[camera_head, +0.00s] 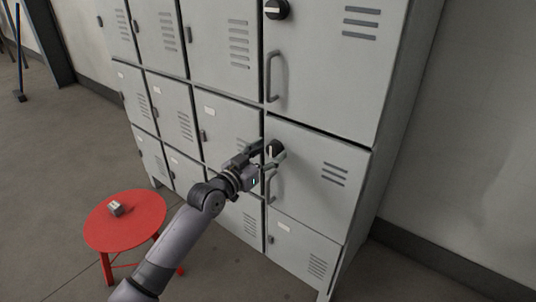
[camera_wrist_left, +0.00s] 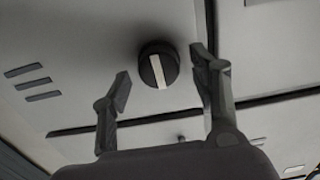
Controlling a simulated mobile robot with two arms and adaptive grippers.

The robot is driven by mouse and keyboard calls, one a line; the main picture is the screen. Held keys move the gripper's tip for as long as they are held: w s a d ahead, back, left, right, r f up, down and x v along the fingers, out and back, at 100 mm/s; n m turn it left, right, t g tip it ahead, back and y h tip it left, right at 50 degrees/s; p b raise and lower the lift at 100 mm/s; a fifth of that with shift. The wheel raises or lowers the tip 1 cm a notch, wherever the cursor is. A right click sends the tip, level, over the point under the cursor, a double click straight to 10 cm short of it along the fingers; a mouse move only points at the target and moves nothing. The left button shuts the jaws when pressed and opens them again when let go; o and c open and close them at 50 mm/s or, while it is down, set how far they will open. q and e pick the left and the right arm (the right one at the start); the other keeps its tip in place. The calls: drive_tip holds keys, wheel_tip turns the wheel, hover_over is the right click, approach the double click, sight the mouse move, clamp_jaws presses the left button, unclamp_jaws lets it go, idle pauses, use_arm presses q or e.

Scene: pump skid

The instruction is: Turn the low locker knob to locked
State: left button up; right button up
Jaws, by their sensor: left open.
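The low locker knob (camera_wrist_left: 158,66) is a round black knob with a pale bar across its face, on a grey locker door (camera_head: 318,180). In the left wrist view it sits between and beyond the two fingers of my left gripper (camera_wrist_left: 160,75), nearer the right finger. The fingers are open and I see no contact with the knob. In the head view my left gripper (camera_head: 268,158) is at the door's upper left corner, and the knob (camera_head: 277,149) is partly hidden by it. My right gripper is not in view.
A vertical handle (camera_head: 271,188) is just below the gripper on the same door. The door above has another black knob (camera_head: 276,9) and a handle (camera_head: 274,77). A red round stool (camera_head: 126,232) with a small grey block (camera_head: 116,208) stands left of my arm.

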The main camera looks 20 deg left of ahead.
use_arm(q)
drive_tip(key=c, duration=1.1)
drive_tip(key=shift+r+n+p, duration=0.1)
drive_tip(key=shift+n+p, duration=0.3)
drive_tip(key=n+p, duration=0.2)
drive_tip(key=shift+n, duration=0.4)
drive_tip(key=n+p, duration=0.2)
drive_tip(key=n, duration=0.4)
drive_tip(key=shift+w+a, duration=0.1)
drive_tip(key=shift+a, duration=0.05)
drive_tip(key=n, duration=0.2)
drive_tip(key=n+p, duration=0.1)
drive_tip(key=n, duration=0.1)
drive_tip(key=shift+f+n, duration=0.2)
drive_tip(key=shift+n, duration=0.2)
drive_tip(key=shift+f+n+p, duration=0.1)
drive_tip(key=shift+n+p, duration=0.35)
drive_tip(key=shift+n, duration=1.45)
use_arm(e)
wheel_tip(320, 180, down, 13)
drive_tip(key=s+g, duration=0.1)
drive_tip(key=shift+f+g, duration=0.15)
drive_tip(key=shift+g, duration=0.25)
